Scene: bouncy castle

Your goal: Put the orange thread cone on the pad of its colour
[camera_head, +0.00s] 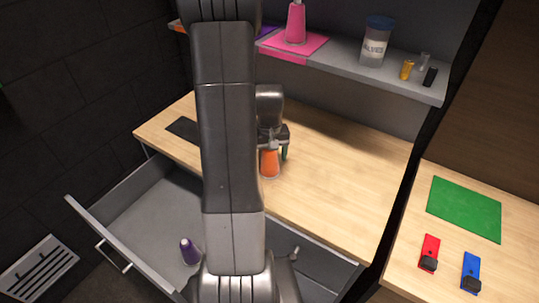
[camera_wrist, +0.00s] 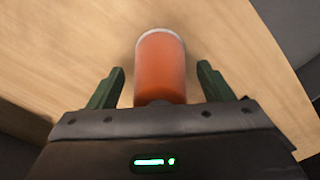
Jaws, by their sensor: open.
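My gripper (camera_head: 274,148) is at the cone, partly hidden by my arm. In the wrist view the orange cone (camera_wrist: 162,68) lies between the two open green fingers of my gripper (camera_wrist: 161,78), with a visible gap on each side. A small orange patch (camera_head: 177,26) shows at the left end of the grey shelf. Most of it is hidden behind my arm, so I cannot tell its full shape.
The shelf (camera_head: 345,67) holds a pink pad (camera_head: 312,43) with a pink cone (camera_head: 296,24), a jar (camera_head: 376,42) and small items. A purple cone (camera_head: 189,251) is in the open drawer (camera_head: 140,222). A green pad (camera_head: 465,208) lies on the right table.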

